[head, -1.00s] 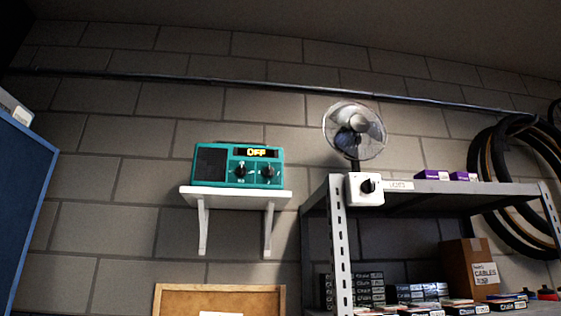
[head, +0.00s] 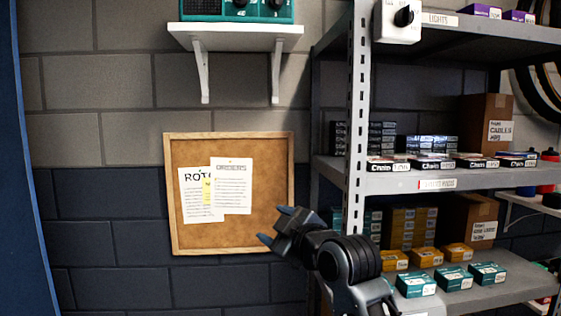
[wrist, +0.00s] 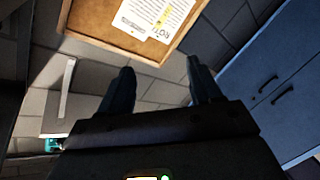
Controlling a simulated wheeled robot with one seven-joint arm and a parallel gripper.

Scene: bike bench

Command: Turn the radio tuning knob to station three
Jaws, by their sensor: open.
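The teal radio (head: 207,10) stands on the white wall shelf (head: 235,38) at the top of the head view. Its upper part and display are cut off by the frame edge; the lower parts of two black knobs show, the left one (head: 240,4) and the right one (head: 276,5). Their settings cannot be read. My gripper (head: 276,225) is open and empty, well below the radio, in front of the corkboard's lower right corner. In the wrist view, its two fingers stand apart, and a small teal piece of the radio (wrist: 51,145) shows at lower left.
A corkboard (head: 265,185) with papers hangs under the wall shelf. A grey metal rack (head: 356,120) with several boxes stands at right, carrying a white switch box (head: 397,25) near its top. A blue cabinet (wrist: 270,80) shows in the wrist view. Wall space left of the corkboard is clear.

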